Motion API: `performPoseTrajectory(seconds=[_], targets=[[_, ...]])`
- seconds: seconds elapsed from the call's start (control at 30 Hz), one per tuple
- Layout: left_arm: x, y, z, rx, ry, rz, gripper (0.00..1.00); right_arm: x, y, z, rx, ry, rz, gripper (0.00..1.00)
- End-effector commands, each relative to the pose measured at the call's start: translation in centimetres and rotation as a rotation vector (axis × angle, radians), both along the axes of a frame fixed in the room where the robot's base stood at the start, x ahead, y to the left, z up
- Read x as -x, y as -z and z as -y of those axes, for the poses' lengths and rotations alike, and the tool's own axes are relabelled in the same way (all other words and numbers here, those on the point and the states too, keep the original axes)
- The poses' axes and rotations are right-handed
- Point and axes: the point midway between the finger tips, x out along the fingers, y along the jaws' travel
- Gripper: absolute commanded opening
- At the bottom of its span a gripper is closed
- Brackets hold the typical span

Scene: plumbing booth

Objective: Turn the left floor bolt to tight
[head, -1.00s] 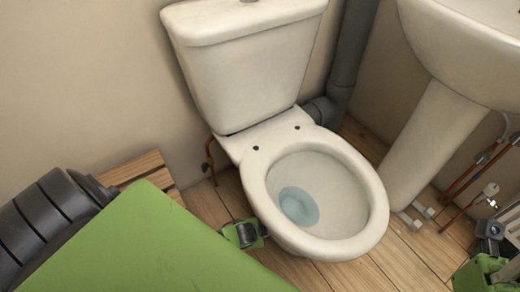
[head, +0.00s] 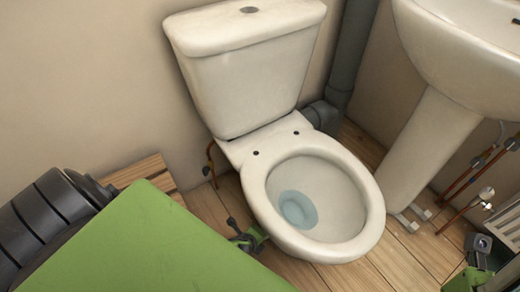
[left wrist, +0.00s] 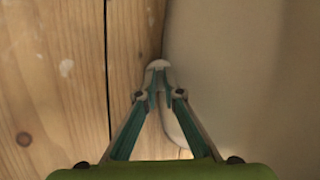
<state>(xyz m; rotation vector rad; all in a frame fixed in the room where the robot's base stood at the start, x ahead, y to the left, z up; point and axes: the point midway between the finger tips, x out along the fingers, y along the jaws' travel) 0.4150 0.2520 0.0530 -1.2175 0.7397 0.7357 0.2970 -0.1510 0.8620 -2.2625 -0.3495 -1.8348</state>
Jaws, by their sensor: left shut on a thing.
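The toilet (head: 250,75) stands against the wall, and its base fills the right side of the left wrist view (left wrist: 240,70). My left gripper (left wrist: 158,75) is down beside the base, with its two fingers converging at the foot. It is shut on the left floor bolt (left wrist: 159,63), of which only a small pale top shows between the fingertips. The bolt is hidden in the head view, where part of my left gripper (head: 242,232) shows left of the bowl. My right gripper (head: 482,246) is partly in view at the lower right; its fingers are unclear.
The wooden floor (head: 405,245) is open between the toilet and the sink pedestal (head: 430,145). A grey waste pipe (head: 350,60) runs behind the toilet. Copper pipes (head: 475,180) are at the right. A slatted wooden piece (head: 145,170) lies at the left wall.

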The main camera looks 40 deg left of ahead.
Motion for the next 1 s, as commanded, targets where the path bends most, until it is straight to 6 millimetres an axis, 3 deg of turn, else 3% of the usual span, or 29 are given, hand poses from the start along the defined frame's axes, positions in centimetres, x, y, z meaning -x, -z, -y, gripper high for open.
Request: performPoseTrajectory(seconds=[0.4, 0.93, 1.0], targets=[[-0.03, 0.01, 0.1, -0.092, 0.149, 0.014, 0.0, 0.0, 0.06, 0.01, 0.0, 0.0, 0.0, 0.4], [-0.04, 0.0, 0.11, -0.104, 0.168, 0.016, 0.0, 0.02, 0.04, 0.03, -0.001, 0.0, 0.002, 0.4], [-0.04, 0.0, 0.1, -0.104, 0.167, 0.016, 0.23, 0.02, 0.03, 0.03, 0.0, 0.001, 0.002, 0.4]])
